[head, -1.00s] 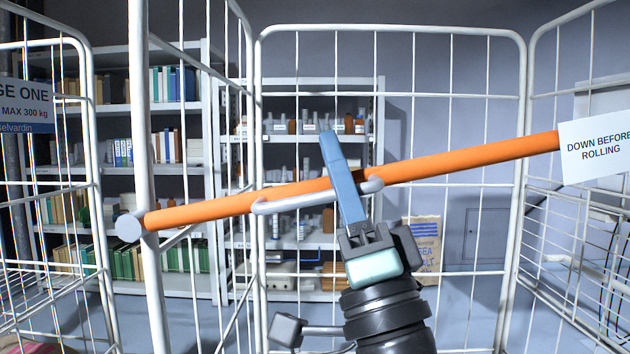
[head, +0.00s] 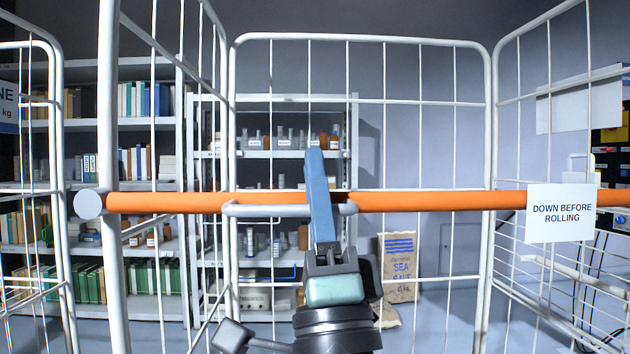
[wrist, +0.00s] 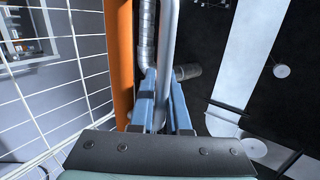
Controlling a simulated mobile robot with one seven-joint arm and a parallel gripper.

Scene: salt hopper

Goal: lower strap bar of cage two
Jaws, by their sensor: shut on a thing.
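The orange strap bar (head: 430,201) lies about level across the front of the white wire cage (head: 490,120). Its grey pivot end (head: 90,204) is at the cage's left front post. A white sign reading "DOWN BEFORE ROLLING" (head: 561,212) hangs on its right part, and the bar's right end is out of the picture. My gripper (head: 318,180) is shut on the bar's grey handle (head: 262,210) near the bar's middle. In the wrist view the blue fingers (wrist: 160,100) close around the grey handle tube, beside the orange bar (wrist: 120,60).
Another cage (head: 62,120) with a blue sign stands at the left. Behind are shelves (head: 150,70) with books and bottles. A sea salt sack (head: 400,265) stands on the floor behind the cage. Dark equipment (head: 612,150) is at the right.

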